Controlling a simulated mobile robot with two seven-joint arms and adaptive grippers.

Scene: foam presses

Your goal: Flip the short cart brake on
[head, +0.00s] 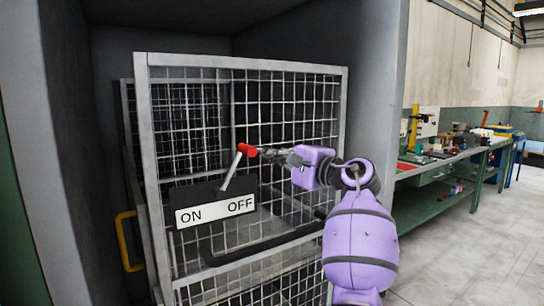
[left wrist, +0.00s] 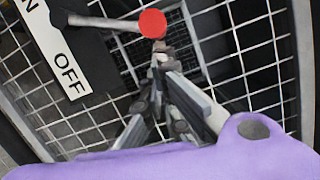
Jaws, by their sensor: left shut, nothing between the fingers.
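The brake lever (head: 231,173) is a grey rod with a red knob (head: 246,150), mounted on the front of the mesh cart (head: 240,63). It tilts right, toward the OFF side of the white ON/OFF label (head: 215,209). My left gripper (head: 270,153) is shut and empty, just right of the knob. In the left wrist view, the red knob (left wrist: 153,23) is just beyond the closed fingertips (left wrist: 160,50), and the label (left wrist: 56,48) is at upper left. I cannot tell whether the fingertips touch the knob. My right gripper is not in view.
The cart stands in a grey recess with a wall (head: 369,80) close on its right. A yellow handle (head: 124,240) is at lower left. A green workbench (head: 440,179) with tools stands at the right, with clear floor (head: 470,255) in front.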

